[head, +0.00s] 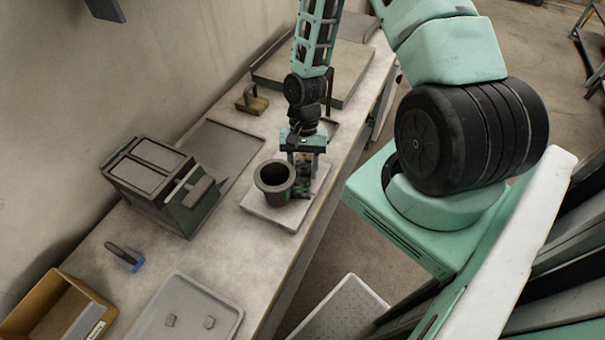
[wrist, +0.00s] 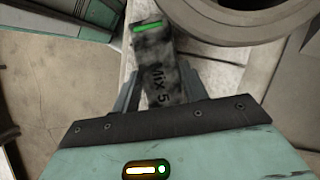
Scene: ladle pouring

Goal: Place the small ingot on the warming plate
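My gripper (head: 301,172) points down beside a dark round pot (head: 274,178) on a pale slab (head: 262,211). In the wrist view its fingers (wrist: 160,88) lie close against both sides of a dark, mottled block (wrist: 160,60) marked "Mix 5", with a green end; they look shut on it. I cannot tell whether this block is the small ingot. A flat grey plate (head: 222,142) lies behind the pot to the left; I cannot tell which surface is the warming plate.
A dark metal box (head: 150,180) stands by the wall. A blue tool (head: 127,256) and a brown bin (head: 52,308) are at front left. A wooden block with a handle (head: 252,103) and a large framed slab (head: 345,72) are farther back.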

